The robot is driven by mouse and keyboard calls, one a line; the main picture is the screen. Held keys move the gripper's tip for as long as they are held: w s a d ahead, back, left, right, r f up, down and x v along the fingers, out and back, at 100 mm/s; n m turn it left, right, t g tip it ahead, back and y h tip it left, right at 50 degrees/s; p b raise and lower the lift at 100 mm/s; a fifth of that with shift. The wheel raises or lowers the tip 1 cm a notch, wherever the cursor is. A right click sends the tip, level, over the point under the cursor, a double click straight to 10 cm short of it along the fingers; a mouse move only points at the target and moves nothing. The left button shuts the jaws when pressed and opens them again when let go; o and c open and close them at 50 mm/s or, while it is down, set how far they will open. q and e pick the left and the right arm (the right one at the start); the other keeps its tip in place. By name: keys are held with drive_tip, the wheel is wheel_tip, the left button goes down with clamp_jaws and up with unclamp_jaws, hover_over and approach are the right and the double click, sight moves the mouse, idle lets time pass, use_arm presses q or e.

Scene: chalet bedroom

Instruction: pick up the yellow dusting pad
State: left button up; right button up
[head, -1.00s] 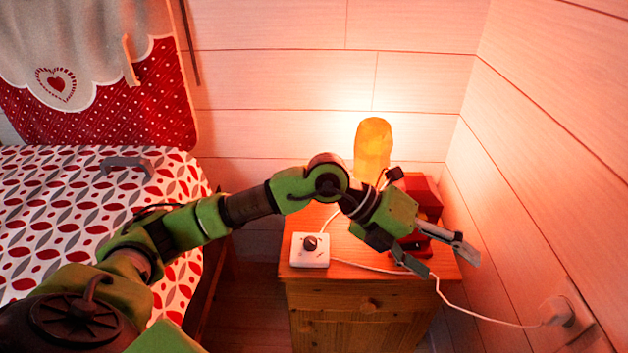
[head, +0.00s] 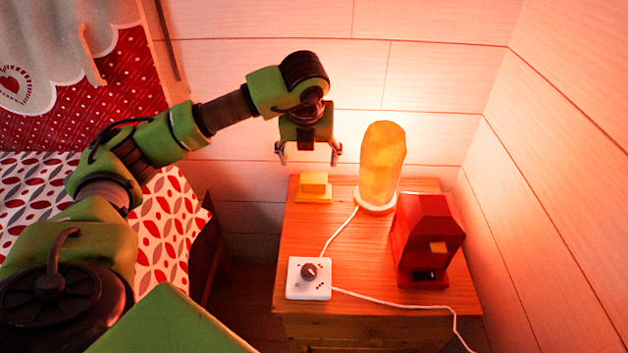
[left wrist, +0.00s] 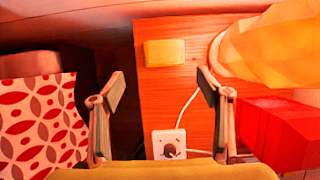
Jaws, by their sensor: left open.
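The yellow dusting pad (head: 313,188) lies at the back left of the wooden nightstand, with a raised block on top of its flat base. In the left wrist view the pad (left wrist: 164,53) shows ahead, between the lines of the two fingers and beyond their tips. My left gripper (head: 308,160) is open and empty, pointing down above the pad and apart from it. Its two spread fingers also show in the left wrist view (left wrist: 160,90). My right gripper is not in view.
The nightstand (head: 370,250) also bears a glowing orange lamp (head: 381,165) just right of the pad, a red box-like object (head: 428,240) and a white dial box (head: 309,278) with a cord. Walls close in behind and right; the patterned bed (head: 165,240) is left.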

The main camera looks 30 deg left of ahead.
sight(314, 179)
use_arm(q)
drive_tip(key=x, duration=0.4)
drive_tip(key=b+x, duration=0.1)
drive_tip(key=x, duration=0.3)
drive_tip(key=shift+d+f, duration=0.2)
drive_tip(key=x, duration=0.2)
drive_tip(key=b+x, duration=0.1)
drive_tip(key=x, duration=0.1)
drive_tip(key=shift+w+d+f, duration=0.15)
drive_tip(key=shift+w, duration=0.2)
drive_tip(key=shift+f, duration=0.15)
drive_tip(key=c, duration=1.2)
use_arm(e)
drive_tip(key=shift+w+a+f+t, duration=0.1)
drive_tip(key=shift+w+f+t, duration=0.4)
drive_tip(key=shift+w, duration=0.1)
